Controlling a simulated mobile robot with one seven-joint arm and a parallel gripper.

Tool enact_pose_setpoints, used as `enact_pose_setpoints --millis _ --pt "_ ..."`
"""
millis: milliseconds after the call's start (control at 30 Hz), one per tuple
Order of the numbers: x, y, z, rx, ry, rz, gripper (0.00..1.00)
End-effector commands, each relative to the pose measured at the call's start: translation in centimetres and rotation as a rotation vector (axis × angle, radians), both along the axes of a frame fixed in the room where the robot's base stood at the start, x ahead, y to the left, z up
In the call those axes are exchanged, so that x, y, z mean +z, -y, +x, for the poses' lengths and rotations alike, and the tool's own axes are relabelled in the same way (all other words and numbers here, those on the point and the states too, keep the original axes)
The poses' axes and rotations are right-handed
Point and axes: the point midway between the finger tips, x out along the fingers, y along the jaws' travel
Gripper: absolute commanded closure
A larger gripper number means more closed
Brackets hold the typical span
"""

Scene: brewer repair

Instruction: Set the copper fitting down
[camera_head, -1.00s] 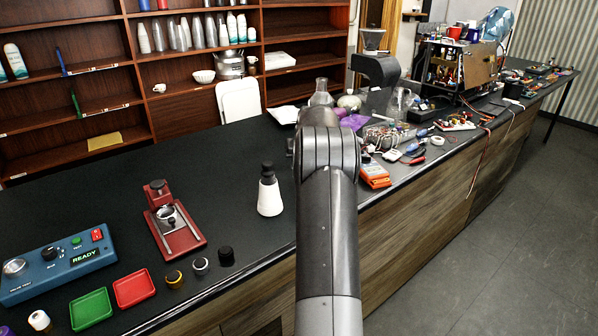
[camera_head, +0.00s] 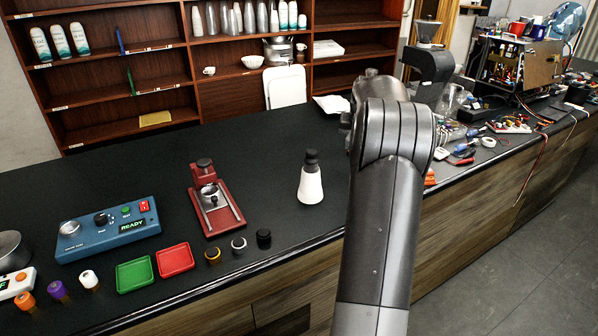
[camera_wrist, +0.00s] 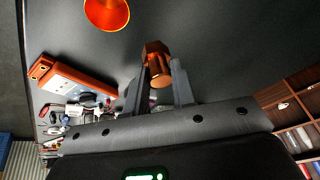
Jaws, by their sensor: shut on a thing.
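The copper fitting (camera_wrist: 156,58) shows in the wrist view as a shiny copper piece with a faceted body and a rounder end. My gripper (camera_wrist: 158,84) is shut on it, with one dark finger on each side. The dark counter surface lies behind the fitting; I cannot tell how far it is from the counter. In the head view my own arm hides the gripper and the fitting.
The counter holds a green tray (camera_head: 134,274), a red tray (camera_head: 175,259), a blue READY box (camera_head: 107,228), a red stand (camera_head: 215,200) and a white bottle (camera_head: 310,183). An orange round object (camera_wrist: 107,14) is near the fitting. The counter's back left is clear.

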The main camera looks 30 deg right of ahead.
Motion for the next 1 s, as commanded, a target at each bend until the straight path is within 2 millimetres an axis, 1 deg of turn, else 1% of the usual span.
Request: enact_pose_setpoints --millis 33,200,300,500,567,633,900,1000 --pt "0.1 -1.5 1.0 -0.022 -0.001 -0.004 1.0" --pt "0.2 -5.1 3.3 -0.125 0.004 -0.013 1.0" --pt "0.3 -6.6 4.3 -0.169 0.014 -0.019 1.0" --pt "0.2 -8.3 5.4 -0.212 0.024 -0.024 1.0" --pt "-0.3 -8.8 6.0 -0.215 0.024 -0.024 1.0" --pt "-1.0 -9.7 6.9 -0.215 0.023 -0.023 1.0" --pt "-4.7 -13.5 11.8 -0.213 0.025 -0.023 1.0" --pt "-5.7 -14.5 13.1 -0.214 0.025 -0.023 1.0"
